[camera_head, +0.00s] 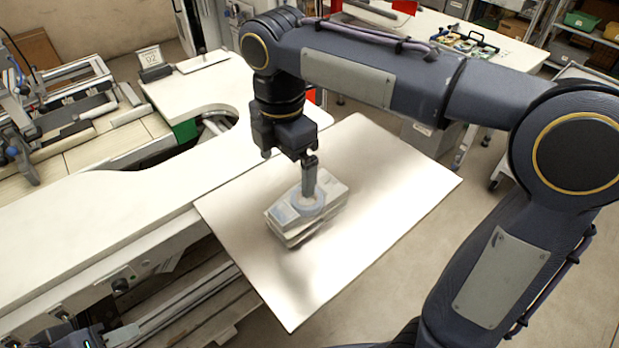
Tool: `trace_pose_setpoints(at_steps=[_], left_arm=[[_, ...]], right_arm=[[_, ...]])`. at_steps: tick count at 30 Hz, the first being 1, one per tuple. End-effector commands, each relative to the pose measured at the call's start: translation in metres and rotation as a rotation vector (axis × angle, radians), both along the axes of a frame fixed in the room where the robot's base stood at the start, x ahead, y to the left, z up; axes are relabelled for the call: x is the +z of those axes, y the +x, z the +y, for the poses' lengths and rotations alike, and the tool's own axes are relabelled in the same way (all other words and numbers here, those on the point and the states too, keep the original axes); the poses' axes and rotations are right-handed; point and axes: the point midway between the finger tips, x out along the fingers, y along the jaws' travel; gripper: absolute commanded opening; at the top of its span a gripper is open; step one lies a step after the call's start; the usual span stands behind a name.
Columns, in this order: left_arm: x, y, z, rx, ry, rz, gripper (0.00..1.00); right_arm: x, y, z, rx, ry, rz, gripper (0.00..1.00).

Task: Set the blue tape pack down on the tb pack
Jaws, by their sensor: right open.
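A small stack of pale grey-white packs lies on the metal sheet. The upper one, with a bluish face and a round ring, looks like the blue tape pack (283,213). Another pack, probably the tb pack (291,238), lies under it; no label is readable. My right gripper (309,192) points straight down at the top of the stack, its fingertips at the ring. It is open; the gap between its fingers is hard to see from here. Dark parts of my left gripper (80,338) show at the bottom left edge, well away from the stack, mostly cut off.
The bare metal sheet (400,180) is clear around the stack. A white curved counter (90,215) runs along its left side. A conveyor-like machine (75,120) stands at the far left. A white table (480,45) with items is at the back right.

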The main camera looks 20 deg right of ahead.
Motion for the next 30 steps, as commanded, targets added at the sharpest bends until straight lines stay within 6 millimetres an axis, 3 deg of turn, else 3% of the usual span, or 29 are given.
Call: trace_pose_setpoints(at_steps=[5, 8, 12, 15, 21, 25, 30], left_arm=[[0.0, 0.0, 0.0, 0.0, 0.0, 0.0, 0.36], [0.0, 0.0, 0.0, 0.0, 0.0, 0.0, 0.36], [0.0, 0.0, 0.0, 0.0, 0.0, 0.0, 0.36], [0.0, 0.0, 0.0, 0.0, 0.0, 0.0, 0.36], [0.0, 0.0, 0.0, 0.0, 0.0, 0.0, 0.36], [0.0, 0.0, 0.0, 0.0, 0.0, 0.0, 0.36], [0.0, 0.0, 0.0, 0.0, 0.0, 0.0, 0.36]], right_arm=[[0.0, -0.007, -0.01, -0.076, 0.02, -0.011, 0.97], [-0.005, -0.026, -0.033, -0.295, 0.078, -0.037, 0.97], [-0.025, -0.072, -0.072, -0.808, 0.235, -0.067, 0.97], [-0.046, -0.106, -0.088, -1.2, 0.373, -0.064, 0.97], [-0.084, -0.151, -0.094, -1.79, 0.618, -0.006, 0.97], [-0.097, -0.161, -0.093, -1.963, 0.701, 0.028, 0.97], [-0.099, -0.162, -0.092, -2.003, 0.72, 0.037, 0.97]])
